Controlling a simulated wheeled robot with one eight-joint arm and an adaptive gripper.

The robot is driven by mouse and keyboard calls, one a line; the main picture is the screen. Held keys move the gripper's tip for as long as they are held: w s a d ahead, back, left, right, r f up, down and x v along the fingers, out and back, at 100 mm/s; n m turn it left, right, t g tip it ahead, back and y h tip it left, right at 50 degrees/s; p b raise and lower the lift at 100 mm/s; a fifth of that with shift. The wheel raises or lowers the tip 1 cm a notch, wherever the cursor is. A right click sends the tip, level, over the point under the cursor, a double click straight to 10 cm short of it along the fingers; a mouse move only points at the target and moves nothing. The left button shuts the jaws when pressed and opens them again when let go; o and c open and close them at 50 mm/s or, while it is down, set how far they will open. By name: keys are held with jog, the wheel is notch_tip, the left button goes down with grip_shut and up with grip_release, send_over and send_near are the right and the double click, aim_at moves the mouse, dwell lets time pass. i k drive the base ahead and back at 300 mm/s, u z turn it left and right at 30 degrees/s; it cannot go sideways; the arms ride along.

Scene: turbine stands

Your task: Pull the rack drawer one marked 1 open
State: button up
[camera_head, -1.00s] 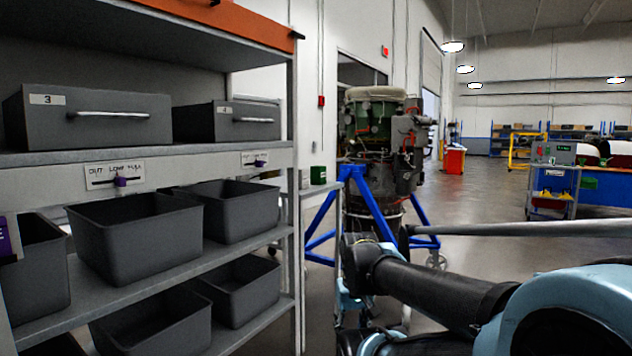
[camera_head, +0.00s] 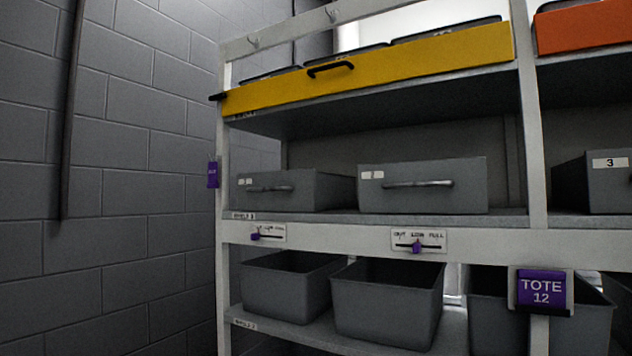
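The metal rack (camera_head: 380,238) fills the middle and right of the head view. On its middle shelf stand two grey drawers with bar handles. The left grey drawer (camera_head: 322,190) has a small white label at its upper left, and the right grey drawer (camera_head: 440,172) has one too. I cannot read a 1 on either label. A third grey drawer (camera_head: 604,186), marked 3, is cut by the right edge. The left and right grey drawers look shut on the shelf. My gripper and arm are not in view.
A yellow drawer (camera_head: 420,62) with a black handle sits above, with an orange front (camera_head: 588,27) beside it. Open grey bins (camera_head: 385,311) stand on the lower shelf. A purple "TOTE 12" sign (camera_head: 541,288) is on a post. A block wall (camera_head: 110,185) is at left.

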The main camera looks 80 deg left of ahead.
aim_at(305, 190)
jog(key=u, duration=3.1)
